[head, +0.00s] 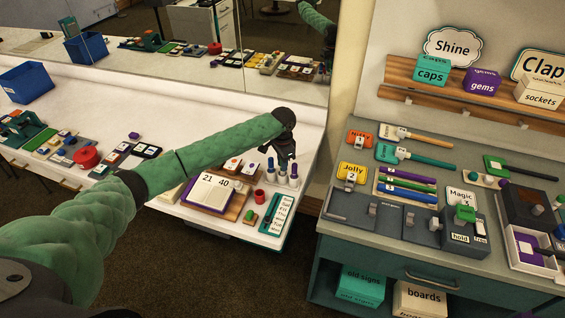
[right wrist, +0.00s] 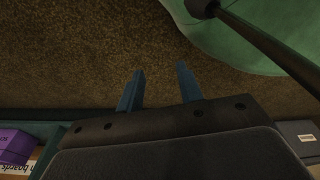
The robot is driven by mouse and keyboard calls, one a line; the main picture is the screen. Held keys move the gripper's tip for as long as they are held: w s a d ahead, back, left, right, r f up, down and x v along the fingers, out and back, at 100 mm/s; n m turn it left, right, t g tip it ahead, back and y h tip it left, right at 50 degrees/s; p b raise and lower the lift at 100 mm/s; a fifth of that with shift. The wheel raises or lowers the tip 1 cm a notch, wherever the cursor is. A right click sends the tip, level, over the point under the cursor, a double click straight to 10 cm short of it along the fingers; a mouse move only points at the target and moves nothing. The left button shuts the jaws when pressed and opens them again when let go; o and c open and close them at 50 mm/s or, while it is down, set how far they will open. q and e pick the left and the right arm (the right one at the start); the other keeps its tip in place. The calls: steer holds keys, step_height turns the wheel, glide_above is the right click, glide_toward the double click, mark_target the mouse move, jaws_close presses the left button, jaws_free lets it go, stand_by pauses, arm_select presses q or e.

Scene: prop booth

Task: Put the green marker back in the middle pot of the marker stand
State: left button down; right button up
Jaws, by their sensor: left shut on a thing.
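The marker stand is a row of three small white pots on the white counter. Dark-capped markers stand in its left pot (head: 270,172) and right pot (head: 294,182). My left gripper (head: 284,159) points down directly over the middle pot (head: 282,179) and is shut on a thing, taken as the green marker. Its dark fingers hide most of what they hold, and I cannot tell whether its lower end is inside the pot or just above it. My right gripper (right wrist: 160,88) shows two blue fingers apart, empty over brown carpet.
A flip counter (head: 212,190) reading 21 40, a red cup (head: 259,196) and a teal list board (head: 278,214) sit close to the stand. A mirror backs the counter. A grey-topped cabinet (head: 335,232) with props stands to the right, across a gap.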

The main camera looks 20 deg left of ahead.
arm_select(q)
steer(key=c, duration=1.2)
jaws_free()
steer(key=shift+c, duration=0.2)
steer(key=shift+r, duration=0.1)
steer(key=shift+r+b, duration=0.3)
steer(key=shift+b, duration=0.05)
step_height(320, 180, up, 2)
steer(key=shift+r+b, duration=0.25)
steer(key=shift+b, duration=0.35)
step_height(320, 180, up, 3)
steer(key=shift+r+b, duration=0.15)
steer(key=shift+b, duration=0.4)
steer(key=shift+r, duration=0.6)
arm_select(e)
steer(key=w+r, duration=0.2)
steer(key=w, duration=0.4)
steer(key=shift+a+r, duration=0.3)
steer(key=shift+a, duration=0.15)
